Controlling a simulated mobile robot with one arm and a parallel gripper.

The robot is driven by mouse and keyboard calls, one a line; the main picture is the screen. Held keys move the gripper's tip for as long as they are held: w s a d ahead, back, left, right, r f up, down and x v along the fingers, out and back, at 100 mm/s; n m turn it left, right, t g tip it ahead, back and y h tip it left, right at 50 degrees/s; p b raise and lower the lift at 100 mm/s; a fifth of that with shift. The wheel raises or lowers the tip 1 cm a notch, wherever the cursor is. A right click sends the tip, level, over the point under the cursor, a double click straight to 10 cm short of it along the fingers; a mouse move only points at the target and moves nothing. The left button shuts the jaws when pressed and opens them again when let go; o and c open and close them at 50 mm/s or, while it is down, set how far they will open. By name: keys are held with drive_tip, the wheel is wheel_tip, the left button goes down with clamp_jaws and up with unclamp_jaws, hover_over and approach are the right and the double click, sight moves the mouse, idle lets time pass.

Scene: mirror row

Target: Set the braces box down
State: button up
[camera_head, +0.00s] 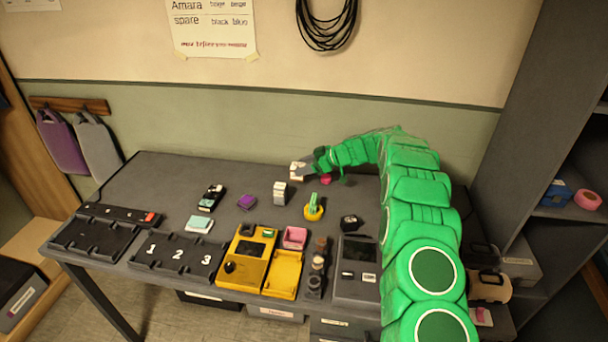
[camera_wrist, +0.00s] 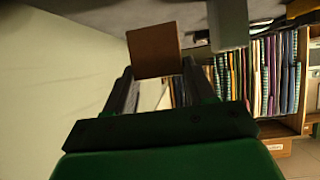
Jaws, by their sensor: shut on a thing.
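My gripper (camera_head: 306,167) is over the back of the table, shut on a small box (camera_head: 296,170) with white and brown faces, taken as the braces box. In the wrist view the held box (camera_wrist: 154,50) shows a plain brown face between the two dark fingers of my gripper (camera_wrist: 158,75). No label can be read on it. The grey table (camera_head: 165,180) lies below; whether the box touches it cannot be told. A white and grey box (camera_head: 280,193) stands on the table just in front of the held one.
A pink item (camera_head: 326,180) lies under my wrist. A yellow holder with a green item (camera_head: 313,208), a purple item (camera_head: 247,202) and a black item (camera_head: 349,222) stand nearby. Black numbered trays (camera_head: 178,258) and a yellow device (camera_head: 244,262) line the front. The table's back left is clear.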

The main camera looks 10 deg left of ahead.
drive_tip(key=shift+w+a+f, duration=0.15)
drive_tip(key=shift+w+f, duration=0.3)
drive_tip(key=shift+f, duration=1.55)
drive_tip(key=shift+f, duration=0.2)
drive_tip(key=o, duration=1.1)
drive_tip(key=shift+c, duration=0.2)
drive_tip(key=shift+r, duration=0.2)
drive_tip(key=v, duration=1.2)
